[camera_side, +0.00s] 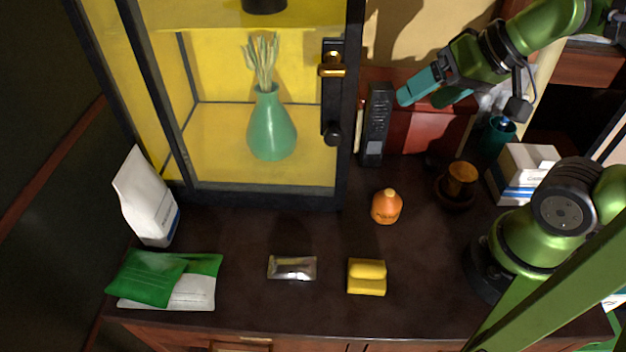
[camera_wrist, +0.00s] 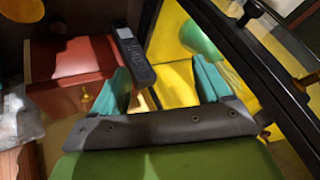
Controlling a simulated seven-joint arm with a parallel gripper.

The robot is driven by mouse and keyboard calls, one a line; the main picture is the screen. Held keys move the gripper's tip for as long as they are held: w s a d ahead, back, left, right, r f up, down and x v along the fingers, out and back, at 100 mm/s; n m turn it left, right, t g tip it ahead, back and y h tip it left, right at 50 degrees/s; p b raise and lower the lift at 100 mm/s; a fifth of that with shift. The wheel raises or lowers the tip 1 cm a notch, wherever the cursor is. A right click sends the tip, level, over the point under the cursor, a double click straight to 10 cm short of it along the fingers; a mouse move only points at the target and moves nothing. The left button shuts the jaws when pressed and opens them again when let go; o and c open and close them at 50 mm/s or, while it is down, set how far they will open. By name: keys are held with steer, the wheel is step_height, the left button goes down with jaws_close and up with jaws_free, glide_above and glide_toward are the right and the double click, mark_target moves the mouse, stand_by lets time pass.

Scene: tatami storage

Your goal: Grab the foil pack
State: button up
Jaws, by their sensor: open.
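The foil pack (camera_side: 292,268) is a small, flat silver packet lying on the dark tabletop, left of a yellow block-like item. My gripper (camera_side: 411,96) is high at the upper right in the side view, near the black remote-like device and the red box, well away from the foil pack. In the wrist view my gripper (camera_wrist: 163,86) shows its two teal fingers spread apart with nothing between them. The foil pack does not show in the wrist view.
A glass cabinet (camera_side: 265,193) with a green vase stands behind. A yellow item (camera_side: 366,277), an orange bottle (camera_side: 386,207), a brown cup (camera_side: 460,180) and a white box (camera_side: 522,170) stand right. The table around the foil pack is clear.

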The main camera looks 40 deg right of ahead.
steer(key=a+f+n+g+y, duration=0.1)
steer(key=a+f+n+g, duration=0.3)
steer(key=a, duration=0.5)
steer(key=n, duration=0.9)
glide_toward(292, 264)
steer(key=x, duration=0.2)
steer(key=shift+w+a+f, duration=0.15)
steer(key=shift+f, duration=0.1)
steer(key=x, duration=0.5)
steer(key=shift+f, duration=0.1)
steer(key=shift+a+f, duration=0.1)
steer(key=shift+f, duration=0.35)
steer(key=c, duration=1.1)
